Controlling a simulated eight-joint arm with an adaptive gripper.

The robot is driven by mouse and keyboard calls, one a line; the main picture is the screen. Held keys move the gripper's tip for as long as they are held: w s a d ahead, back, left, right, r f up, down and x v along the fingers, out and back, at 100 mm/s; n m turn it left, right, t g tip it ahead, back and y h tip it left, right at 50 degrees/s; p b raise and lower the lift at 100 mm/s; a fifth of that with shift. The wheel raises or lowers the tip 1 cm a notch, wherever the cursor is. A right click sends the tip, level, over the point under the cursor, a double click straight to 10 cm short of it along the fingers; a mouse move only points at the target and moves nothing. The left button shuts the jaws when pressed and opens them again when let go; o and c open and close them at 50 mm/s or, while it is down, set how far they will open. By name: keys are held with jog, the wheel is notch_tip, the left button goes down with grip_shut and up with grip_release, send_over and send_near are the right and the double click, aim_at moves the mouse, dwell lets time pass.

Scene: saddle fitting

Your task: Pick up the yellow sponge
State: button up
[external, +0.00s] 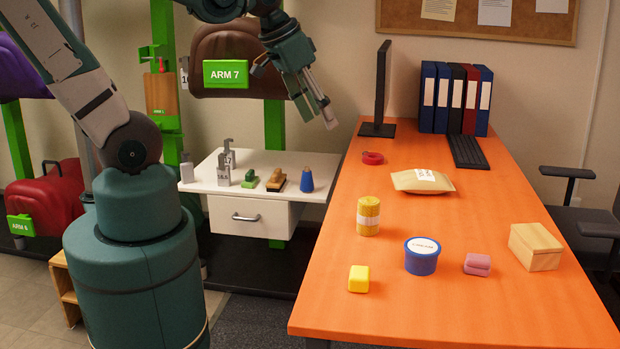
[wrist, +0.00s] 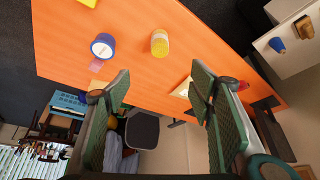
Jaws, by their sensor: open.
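The yellow sponge (external: 358,279) is a small block lying on the orange table near its front left edge. In the wrist view, part of a yellow block (wrist: 88,2) shows, cut off by the top edge, and it looks like the same sponge. My gripper (external: 321,107) is up in the air by the table's far left side, well away from the sponge. In the wrist view its two fingers (wrist: 160,90) are spread wide with nothing between them.
Near the sponge stand a blue tub (external: 421,257), a yellow roll (external: 368,216) and a pink block (external: 477,264). A wooden box (external: 535,246), a paper packet (external: 422,181) and red tape (external: 372,158) also lie on the table (external: 330,290). A monitor (external: 381,90) and binders (external: 456,98) stand behind.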

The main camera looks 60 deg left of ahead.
jog(key=d+f+m+g+b, duration=0.3)
jog(key=d+f+m, duration=0.1)
jog(key=d+f, duration=0.8)
jog(key=m+g+b, duration=0.2)
jog(key=m+b, duration=0.1)
send_over(356, 271)
jog(key=shift+y, duration=0.4)
notch_tip(356, 271, down, 12)
jog(key=shift+s+d+r, duration=0.1)
jog(key=shift+d+r, duration=0.05)
jog(key=shift+f+b, duration=0.4)
jog(key=shift+f, duration=0.9)
jog(key=shift+f+b, duration=1.05)
jog(key=shift+f, duration=1.55)
